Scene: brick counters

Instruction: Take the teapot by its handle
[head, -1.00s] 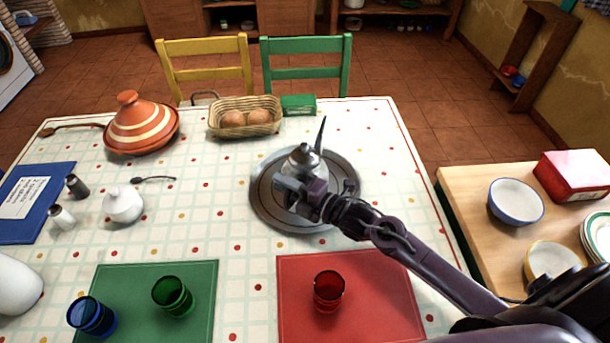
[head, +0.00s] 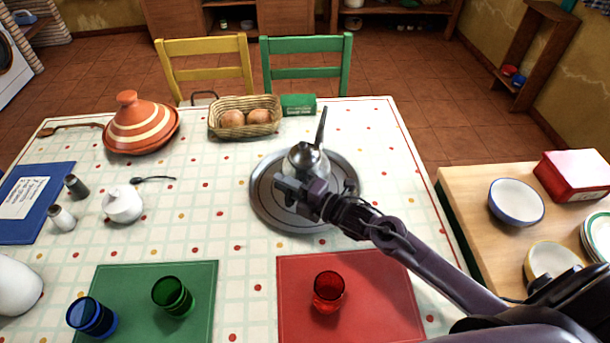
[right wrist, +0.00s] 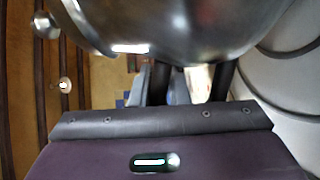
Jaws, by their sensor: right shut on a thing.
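The silver teapot (head: 308,157) is over the round metal tray (head: 262,205) in the middle of the table, its dark spout pointing up and away. My right gripper (head: 300,192) is on the near side of the teapot, shut on its handle, which the fingers mostly hide. In the right wrist view the shiny teapot body (right wrist: 190,30) fills the top, just beyond my fingers (right wrist: 182,85). The teapot looks slightly raised off the tray; its base is hidden behind my gripper. My left gripper is not in view.
A red mat (head: 385,290) with a red glass (head: 328,292) lies in front of the tray. A bread basket (head: 246,128) and a green box (head: 298,104) stand behind. A tagine (head: 140,130) and a white sugar bowl (head: 122,206) are left. The tablecloth beside the tray is clear.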

